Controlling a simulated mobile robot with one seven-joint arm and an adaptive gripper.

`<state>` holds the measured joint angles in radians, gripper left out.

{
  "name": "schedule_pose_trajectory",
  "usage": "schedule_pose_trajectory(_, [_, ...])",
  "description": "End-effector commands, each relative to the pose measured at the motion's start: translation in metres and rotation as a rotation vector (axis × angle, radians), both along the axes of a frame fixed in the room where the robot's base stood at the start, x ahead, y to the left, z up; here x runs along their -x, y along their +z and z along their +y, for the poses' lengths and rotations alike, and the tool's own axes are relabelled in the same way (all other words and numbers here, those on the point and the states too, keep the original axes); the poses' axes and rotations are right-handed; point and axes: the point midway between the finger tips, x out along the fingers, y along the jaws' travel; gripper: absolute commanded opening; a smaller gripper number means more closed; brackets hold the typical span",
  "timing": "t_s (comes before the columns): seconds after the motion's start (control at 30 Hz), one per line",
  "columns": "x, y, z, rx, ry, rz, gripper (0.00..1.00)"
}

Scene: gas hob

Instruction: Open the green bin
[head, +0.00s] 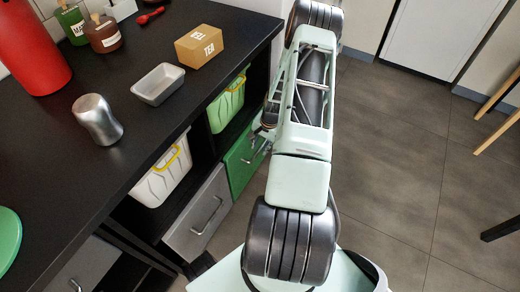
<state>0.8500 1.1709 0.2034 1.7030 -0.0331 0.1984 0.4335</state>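A green bin front (243,166) with a metal bar handle sits low in the black shelf unit, just left of my arm. It looks closed, flush with the grey front beside it. My gripper (263,131) is mostly hidden behind my arm, close to the upper right of the green front. I cannot tell if it touches the handle or whether its fingers are open. A lighter green basket (228,102) with a yellow handle stands in the compartment above the green front.
A grey drawer (199,214) and a white basket (163,180) are left of the green front. The black counter (190,108) holds a tea box (199,46), a metal tray (158,84) and a silver shaker (97,119). The tiled floor (390,160) to the right is mostly clear.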

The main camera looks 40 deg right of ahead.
Motion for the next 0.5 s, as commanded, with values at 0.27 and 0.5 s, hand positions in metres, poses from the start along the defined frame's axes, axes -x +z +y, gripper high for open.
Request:
schedule_pose_trajectory(0.27, [-0.0019, -0.0084, 0.0007, 0.001, 0.0, 0.0, 0.27])
schedule_pose_trajectory(0.5, [-0.0018, -0.0081, 0.0006, 0.001, 0.0, 0.0, 0.15])
